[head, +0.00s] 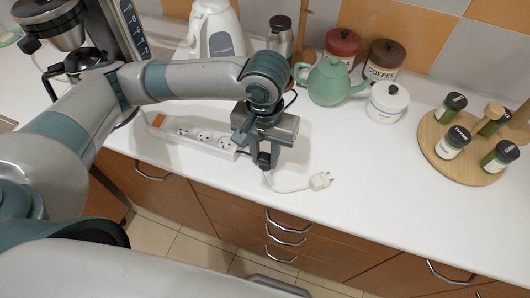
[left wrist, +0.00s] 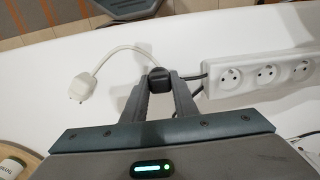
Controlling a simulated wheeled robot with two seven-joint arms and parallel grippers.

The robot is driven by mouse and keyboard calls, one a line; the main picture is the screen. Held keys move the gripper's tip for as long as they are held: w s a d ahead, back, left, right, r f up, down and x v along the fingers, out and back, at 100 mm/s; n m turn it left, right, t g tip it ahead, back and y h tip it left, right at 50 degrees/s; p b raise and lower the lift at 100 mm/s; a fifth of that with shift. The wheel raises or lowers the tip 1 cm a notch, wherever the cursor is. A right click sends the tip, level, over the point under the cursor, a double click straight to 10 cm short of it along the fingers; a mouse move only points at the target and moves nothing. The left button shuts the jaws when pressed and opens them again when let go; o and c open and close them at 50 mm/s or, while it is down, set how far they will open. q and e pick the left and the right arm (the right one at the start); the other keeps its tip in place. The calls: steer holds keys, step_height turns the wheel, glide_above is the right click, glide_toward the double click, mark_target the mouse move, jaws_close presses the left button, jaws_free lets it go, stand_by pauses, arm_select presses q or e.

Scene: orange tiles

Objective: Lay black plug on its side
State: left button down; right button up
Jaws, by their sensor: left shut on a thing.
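The black plug (left wrist: 158,78) sits between the fingertips of my left gripper (left wrist: 160,88) in the left wrist view, and the fingers are shut on it. In the head view, my left gripper (head: 265,160) points down near the counter's front edge, just right of the power strip. The black plug (head: 263,160) shows there as a small dark block at the fingertips. A black cord runs from it toward the strip in the left wrist view. I cannot tell whether the plug touches the counter. My right gripper is not in view.
The white power strip (head: 195,139) lies left of the gripper. A white plug (head: 320,180) with a white cord lies to the right. A green teapot (head: 328,82), canisters and a round wooden tray (head: 430,132) of jars stand farther back and right. The front right counter is clear.

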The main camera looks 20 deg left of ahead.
mark_target(265, 157)
arm_select(q)
steer(key=shift+f, duration=0.1)
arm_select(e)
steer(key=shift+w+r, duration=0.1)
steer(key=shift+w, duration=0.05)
arm_select(q)
steer(key=c, duration=1.4)
jaws_free()
steer(key=shift+c, duration=0.2)
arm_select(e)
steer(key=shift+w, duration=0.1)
arm_select(q)
steer(key=shift+r, duration=0.7)
step_height(265, 157, up, 11)
steer(key=b, duration=0.1)
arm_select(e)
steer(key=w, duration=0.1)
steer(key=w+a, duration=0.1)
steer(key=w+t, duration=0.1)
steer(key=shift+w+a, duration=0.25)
arm_select(q)
steer(key=shift+o, duration=0.5)
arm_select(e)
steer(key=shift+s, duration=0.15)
